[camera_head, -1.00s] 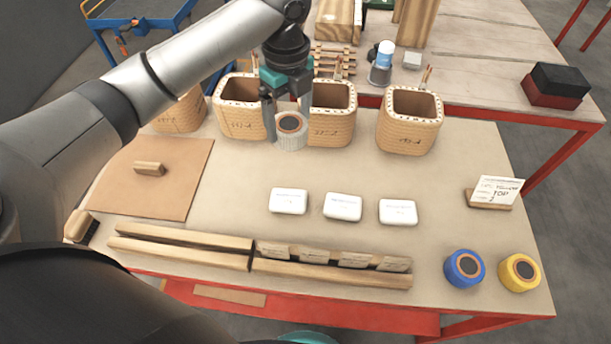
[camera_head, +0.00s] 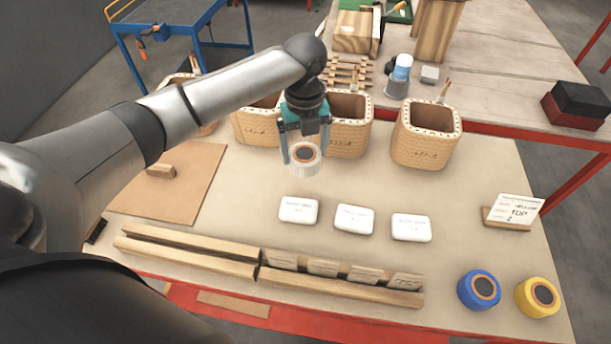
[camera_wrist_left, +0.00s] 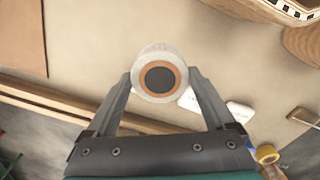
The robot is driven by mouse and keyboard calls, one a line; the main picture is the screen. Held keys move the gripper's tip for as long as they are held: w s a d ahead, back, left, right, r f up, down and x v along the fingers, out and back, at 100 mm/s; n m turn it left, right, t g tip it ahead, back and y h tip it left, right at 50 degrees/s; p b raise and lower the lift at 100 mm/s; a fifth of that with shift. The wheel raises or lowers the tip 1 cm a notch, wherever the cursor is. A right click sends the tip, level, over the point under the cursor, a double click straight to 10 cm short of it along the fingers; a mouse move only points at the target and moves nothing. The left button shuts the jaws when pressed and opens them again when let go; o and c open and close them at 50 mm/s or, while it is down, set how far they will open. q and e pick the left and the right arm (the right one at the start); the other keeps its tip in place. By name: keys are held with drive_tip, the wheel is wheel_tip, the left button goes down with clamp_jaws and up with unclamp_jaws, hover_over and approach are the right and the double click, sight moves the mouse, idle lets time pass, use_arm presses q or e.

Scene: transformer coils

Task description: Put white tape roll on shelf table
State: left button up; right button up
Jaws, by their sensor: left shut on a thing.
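The white tape roll (camera_head: 304,160) has an orange core ring and a dark centre. My left gripper (camera_head: 303,150) is shut on it and holds it above the near table, in front of the coils. In the left wrist view the roll (camera_wrist_left: 159,75) sits between the two fingertips (camera_wrist_left: 160,82). The far wooden table (camera_head: 500,75), possibly the shelf table, stands behind the near one and carries several items. My right gripper is not in view.
Several wound coils (camera_head: 425,140) line the near table's back edge. White boxes (camera_head: 354,219), a blue roll (camera_head: 479,289), a yellow roll (camera_head: 537,297) and a card stand (camera_head: 511,212) lie in front. A black and red box (camera_head: 577,106) sits on the far table's right side.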

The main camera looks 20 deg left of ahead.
sight(305, 153)
use_arm(q)
wheel_tip(305, 153, down, 8)
drive_tip(key=shift+f+b, duration=0.1)
drive_tip(key=shift+b, duration=0.65)
drive_tip(key=shift+f, duration=0.1)
drive_tip(key=o, duration=1.2)
wheel_tip(305, 153, up, 12)
drive_tip(key=p, duration=0.2)
drive_tip(key=shift+r+p, duration=0.2)
drive_tip(key=shift+p, duration=0.1)
